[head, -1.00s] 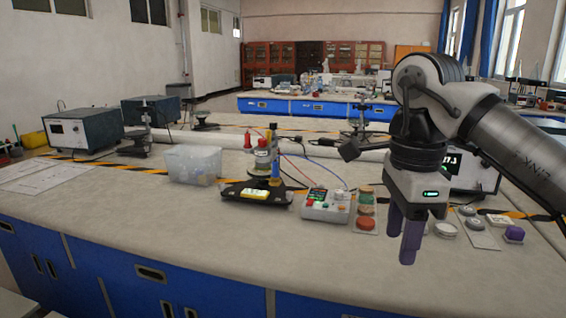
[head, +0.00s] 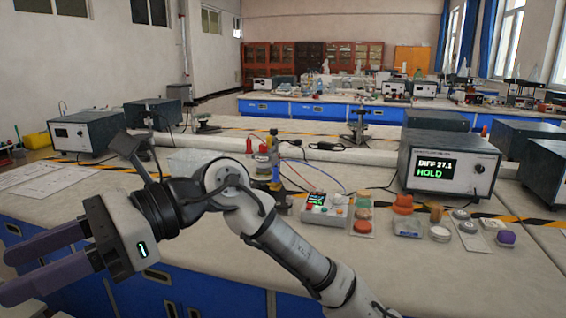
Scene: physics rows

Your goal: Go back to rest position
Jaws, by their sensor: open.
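My gripper (head: 22,266) is at the lower left of the head view, in front of the bench's near edge. Its two purple fingers point left, stand apart and hold nothing. My arm comes up from the bottom and bends left across the bench (head: 400,262). It hides most of the clear plastic box (head: 185,160) and the lower part of the stand with the red-topped parts (head: 262,158).
A grey meter box (head: 448,165) reading "DIFF 27.1 HOLD" stands at the right. A small control box (head: 325,210), stacked coloured discs (head: 363,213), an orange piece (head: 403,203) and a purple-topped block (head: 506,238) lie before it. Papers (head: 60,182) lie at the left.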

